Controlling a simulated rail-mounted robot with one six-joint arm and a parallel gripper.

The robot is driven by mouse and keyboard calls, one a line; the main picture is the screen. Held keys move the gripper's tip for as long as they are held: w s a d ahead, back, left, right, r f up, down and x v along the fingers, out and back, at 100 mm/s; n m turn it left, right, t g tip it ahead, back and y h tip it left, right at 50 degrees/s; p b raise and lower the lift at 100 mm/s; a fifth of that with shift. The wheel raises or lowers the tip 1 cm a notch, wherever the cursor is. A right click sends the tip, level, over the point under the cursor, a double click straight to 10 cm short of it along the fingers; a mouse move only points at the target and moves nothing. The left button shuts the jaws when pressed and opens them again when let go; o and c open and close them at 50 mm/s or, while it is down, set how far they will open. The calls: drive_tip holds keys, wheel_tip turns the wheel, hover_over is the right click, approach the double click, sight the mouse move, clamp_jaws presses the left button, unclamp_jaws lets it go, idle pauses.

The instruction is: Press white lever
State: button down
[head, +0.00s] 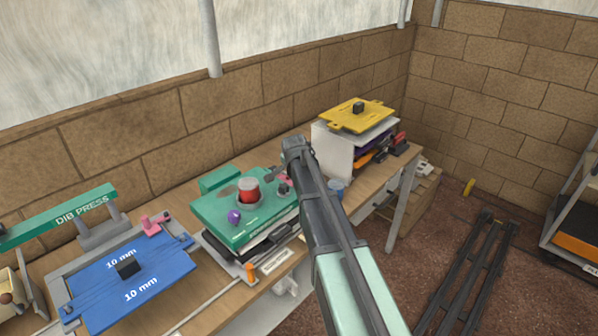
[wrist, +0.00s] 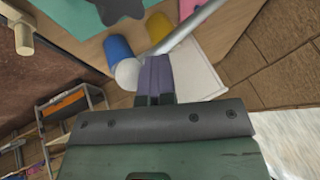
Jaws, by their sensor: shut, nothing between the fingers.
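In the wrist view the closed fingers (wrist: 156,72) point toward the bench. A rounded white piece (wrist: 127,74) at the end of a blue cylinder (wrist: 118,47) is just left of the fingers there; I cannot tell whether they touch. A white part (head: 286,286) hangs below the bench's front edge. I cannot tell for sure which of these is the white lever. My arm hides part of the bench.
A blue press plate (head: 165,285) is at the left. A yellow plate (head: 350,117) tops a stack at the bench's far end. A brick wall (head: 180,105) runs behind the bench. Dark rails (head: 470,265) lie on the floor.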

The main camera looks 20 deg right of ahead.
drive_tip(key=shift+s+f, duration=0.25)
drive_tip(key=shift+s, duration=0.1)
drive_tip(key=shift+a, duration=0.1)
drive_tip(key=w+r+p+v, duration=0.1)
drive_tip(key=w+p+v, duration=0.1)
drive_tip(key=p+v, duration=1)
drive_tip(key=shift+r, duration=0.65)
drive_tip(key=shift+s, duration=0.1)
